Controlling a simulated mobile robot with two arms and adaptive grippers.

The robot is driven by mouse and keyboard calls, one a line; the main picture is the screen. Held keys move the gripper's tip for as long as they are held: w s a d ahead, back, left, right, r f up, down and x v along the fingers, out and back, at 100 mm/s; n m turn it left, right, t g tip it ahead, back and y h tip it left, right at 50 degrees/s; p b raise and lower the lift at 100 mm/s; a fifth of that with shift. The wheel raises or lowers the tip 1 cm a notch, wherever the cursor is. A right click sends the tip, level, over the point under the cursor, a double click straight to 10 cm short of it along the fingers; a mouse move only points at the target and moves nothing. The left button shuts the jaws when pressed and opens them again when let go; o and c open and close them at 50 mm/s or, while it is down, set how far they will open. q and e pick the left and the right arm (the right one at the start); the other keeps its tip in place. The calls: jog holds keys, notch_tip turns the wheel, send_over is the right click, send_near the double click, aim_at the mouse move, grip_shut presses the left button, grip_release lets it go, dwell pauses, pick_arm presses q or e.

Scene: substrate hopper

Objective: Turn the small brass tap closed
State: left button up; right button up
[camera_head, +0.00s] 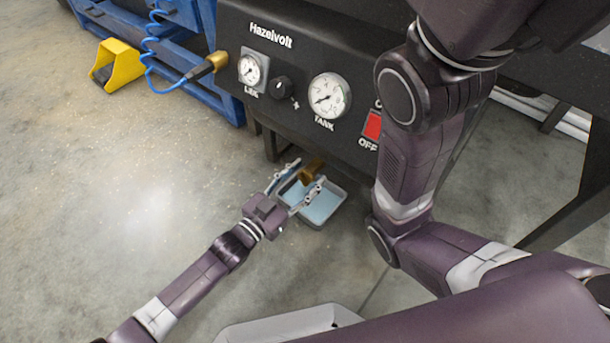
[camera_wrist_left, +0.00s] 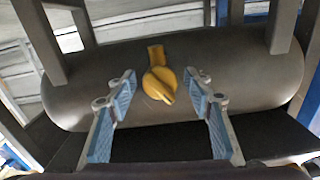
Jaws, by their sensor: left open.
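The small brass tap (camera_head: 312,168) sits low under the dark panel in the head view, partly hidden by my left gripper. In the left wrist view the tap (camera_wrist_left: 159,84) sticks out from the underside of a dark grey cylindrical tank (camera_wrist_left: 235,75), its lever facing the camera. My left gripper (camera_head: 309,173) is open, its two blue-padded fingers apart. In the left wrist view the gripper (camera_wrist_left: 160,77) has one finger on each side of the tap, with a visible gap on both sides. My right gripper is out of view.
A shallow tray (camera_head: 335,213) with a pale blue inside lies on the floor below the tap. The panel (camera_head: 303,60) above carries gauges, a knob and a red switch (camera_head: 373,125). A yellow pedal (camera_head: 115,65) and blue hose are at upper left. The floor at left is clear.

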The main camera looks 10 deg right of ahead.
pick_arm(q)
jog(key=v, duration=1.2)
